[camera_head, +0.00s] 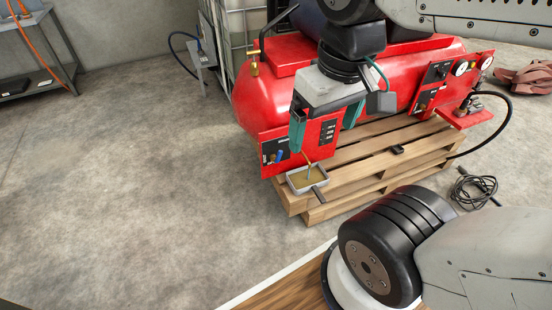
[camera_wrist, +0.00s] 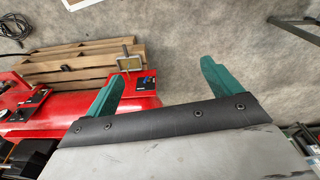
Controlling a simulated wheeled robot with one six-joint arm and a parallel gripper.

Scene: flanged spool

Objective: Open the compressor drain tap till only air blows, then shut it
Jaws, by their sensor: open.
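The red compressor (camera_head: 262,100) lies on a wooden pallet (camera_head: 345,185). At its lower left end is a red panel with a black plate and a small blue lever (camera_head: 279,156); the blue part also shows in the wrist view (camera_wrist: 146,81). A shallow grey-rimmed tray (camera_head: 293,188) with brownish liquid sits below, with a thin yellowish-green streak above it, perhaps a stream or a spout. The tray also shows in the wrist view (camera_wrist: 130,69). My gripper (camera_head: 323,138) is open and empty, in front of the tank and above the tray, apart from the lever.
Gauges (camera_head: 461,68) and a black hose (camera_head: 511,108) are at the compressor's right end. A coiled cable (camera_head: 474,187) lies on the floor at right. A shelf (camera_head: 38,55) stands far left. The concrete floor (camera_head: 140,170) left of the pallet is clear.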

